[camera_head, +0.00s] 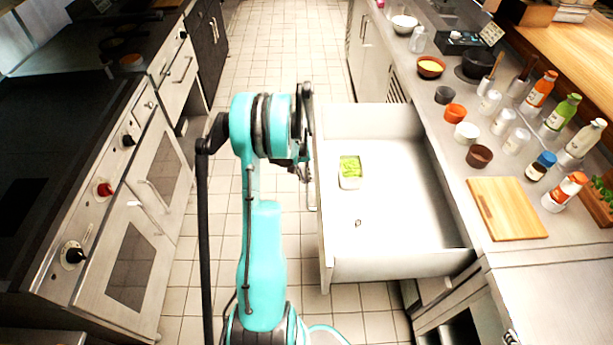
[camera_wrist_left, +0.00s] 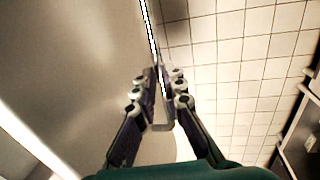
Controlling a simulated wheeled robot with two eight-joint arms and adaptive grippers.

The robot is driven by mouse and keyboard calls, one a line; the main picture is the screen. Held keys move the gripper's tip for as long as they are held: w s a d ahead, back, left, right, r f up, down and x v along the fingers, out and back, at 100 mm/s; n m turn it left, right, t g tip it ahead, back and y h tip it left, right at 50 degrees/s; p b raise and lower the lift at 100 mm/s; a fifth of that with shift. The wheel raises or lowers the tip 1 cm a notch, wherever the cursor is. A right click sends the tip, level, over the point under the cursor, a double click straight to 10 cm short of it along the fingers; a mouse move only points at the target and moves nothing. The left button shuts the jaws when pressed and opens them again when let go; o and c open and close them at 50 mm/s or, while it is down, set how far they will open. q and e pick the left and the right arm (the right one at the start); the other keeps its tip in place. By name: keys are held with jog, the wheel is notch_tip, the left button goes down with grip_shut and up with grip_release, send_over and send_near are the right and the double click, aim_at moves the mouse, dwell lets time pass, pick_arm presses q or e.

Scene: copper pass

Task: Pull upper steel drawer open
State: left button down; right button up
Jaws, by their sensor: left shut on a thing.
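The upper steel drawer (camera_head: 395,215) stands pulled far out from the right-hand counter, over the aisle floor. Its inside is visible from above. My left gripper (camera_head: 304,172) is at the drawer's front panel, partly hidden behind my teal arm. In the left wrist view the two fingers (camera_wrist_left: 160,102) are closed around the drawer's handle (camera_wrist_left: 162,127), beside the panel's edge. A small white container with green contents (camera_head: 350,171) lies in the drawer, near its front. A tiny ring-like item (camera_head: 358,223) lies on the drawer floor. My right gripper is not in view.
The right counter holds several bottles, bowls and a wooden cutting board (camera_head: 506,208). A stove with knobs and oven doors (camera_head: 133,268) lines the left side. The tiled aisle (camera_head: 280,50) between is clear toward the back.

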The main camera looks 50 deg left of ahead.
pick_arm(q)
jog(key=c, duration=1.6)
grip_release()
jog(key=r, duration=0.4)
jog(key=s+a+r, duration=0.1)
jog(key=r, duration=0.6)
jog(key=shift+s+a+r, duration=0.25)
jog(key=shift+s+r, duration=0.1)
jog(key=shift+s, duration=0.05)
